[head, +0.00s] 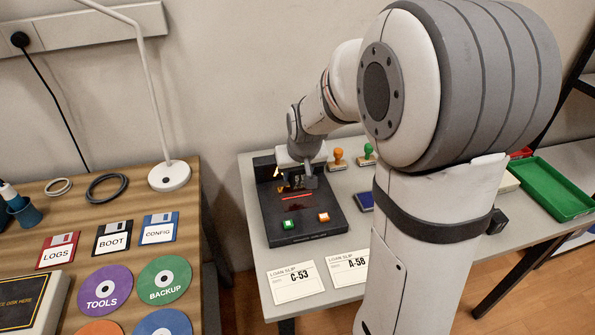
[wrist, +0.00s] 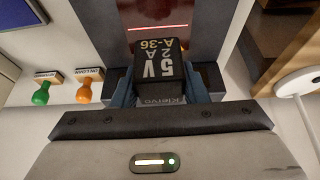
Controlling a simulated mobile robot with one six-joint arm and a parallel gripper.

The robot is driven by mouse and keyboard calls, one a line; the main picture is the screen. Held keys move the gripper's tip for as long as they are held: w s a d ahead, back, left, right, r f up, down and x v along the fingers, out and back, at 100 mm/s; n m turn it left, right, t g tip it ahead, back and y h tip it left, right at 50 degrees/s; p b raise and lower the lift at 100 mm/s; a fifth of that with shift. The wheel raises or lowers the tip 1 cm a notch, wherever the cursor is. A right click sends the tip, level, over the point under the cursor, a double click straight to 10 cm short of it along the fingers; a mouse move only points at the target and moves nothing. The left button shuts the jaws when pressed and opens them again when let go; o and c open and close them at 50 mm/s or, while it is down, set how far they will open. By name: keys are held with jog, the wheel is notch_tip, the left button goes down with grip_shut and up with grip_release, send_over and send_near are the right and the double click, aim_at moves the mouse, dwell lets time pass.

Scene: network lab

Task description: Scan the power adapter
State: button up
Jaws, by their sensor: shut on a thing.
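In the head view my gripper (head: 298,178) is over the back half of the dark scanner (head: 310,222), and the adapter is hard to make out there. The scanner shows a red line (head: 297,196), a green button (head: 288,224) and an orange button (head: 323,217). The red line also shows beyond the adapter in the wrist view. I cannot tell whether the adapter touches the scanner.
Orange (head: 338,158) and green (head: 369,154) stamps stand behind right of the scanner, near a blue pad (head: 365,201). Loan slips C-53 (head: 296,281) and A-58 (head: 347,268) lie in front. A lamp (head: 169,175) stands on the wooden table at left. A green tray (head: 553,188) is far right.

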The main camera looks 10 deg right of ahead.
jog(key=shift+r+p, duration=1.8)
jog(key=shift+r, duration=1.1)
jog(key=shift+f, duration=0.1)
